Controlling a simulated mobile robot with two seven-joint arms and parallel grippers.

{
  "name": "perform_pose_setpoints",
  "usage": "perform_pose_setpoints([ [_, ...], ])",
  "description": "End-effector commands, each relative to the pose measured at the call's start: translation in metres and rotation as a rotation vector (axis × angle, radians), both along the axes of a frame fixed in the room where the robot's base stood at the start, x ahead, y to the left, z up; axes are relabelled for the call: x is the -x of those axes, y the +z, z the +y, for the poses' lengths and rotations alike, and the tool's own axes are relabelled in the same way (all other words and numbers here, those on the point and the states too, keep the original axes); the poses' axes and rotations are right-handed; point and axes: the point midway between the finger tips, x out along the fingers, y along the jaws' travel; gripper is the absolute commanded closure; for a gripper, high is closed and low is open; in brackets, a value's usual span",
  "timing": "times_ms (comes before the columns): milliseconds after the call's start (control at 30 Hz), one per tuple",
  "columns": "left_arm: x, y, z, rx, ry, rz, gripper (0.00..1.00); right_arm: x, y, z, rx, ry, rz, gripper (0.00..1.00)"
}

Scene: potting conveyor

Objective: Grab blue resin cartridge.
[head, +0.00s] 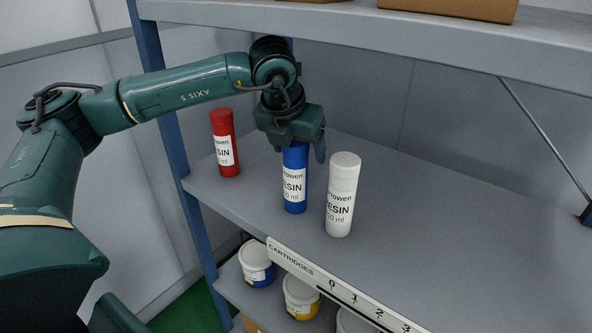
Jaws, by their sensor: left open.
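The blue resin cartridge (295,180) stands upright on the grey shelf, with a white label. A red cartridge (224,143) stands to its left and a white cartridge (342,195) to its right, nearer the front. My left gripper (300,152) points down from above, at the top of the blue cartridge. It is open, with its fingers on either side of the cartridge's upper end. The gripper hides the cartridge's top, and I cannot tell whether the fingers touch it. My right gripper is not in view.
The shelf (440,235) is clear to the right of the white cartridge. An upper shelf (400,35) hangs above. A blue post (180,160) stands at the left. Tubs, including one with a blue label (257,262), sit on the lower level behind the numbered front strip (330,284).

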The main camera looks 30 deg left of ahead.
Motion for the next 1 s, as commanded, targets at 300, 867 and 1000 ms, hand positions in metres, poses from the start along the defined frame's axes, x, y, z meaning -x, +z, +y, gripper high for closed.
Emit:
perform_pose_setpoints([
  [300, -0.0011, -0.0063, 0.0006, 0.0, 0.0, 0.001, 0.29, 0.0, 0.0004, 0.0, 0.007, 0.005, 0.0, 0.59],
  [867, -0.0008, -0.006, 0.0006, 0.0, 0.0, 0.002, 0.74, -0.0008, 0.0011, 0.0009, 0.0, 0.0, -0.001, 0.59],
  [1000, -0.0008, -0.006, 0.0006, 0.0, 0.0, 0.002, 0.86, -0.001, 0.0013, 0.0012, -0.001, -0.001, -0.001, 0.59],
])
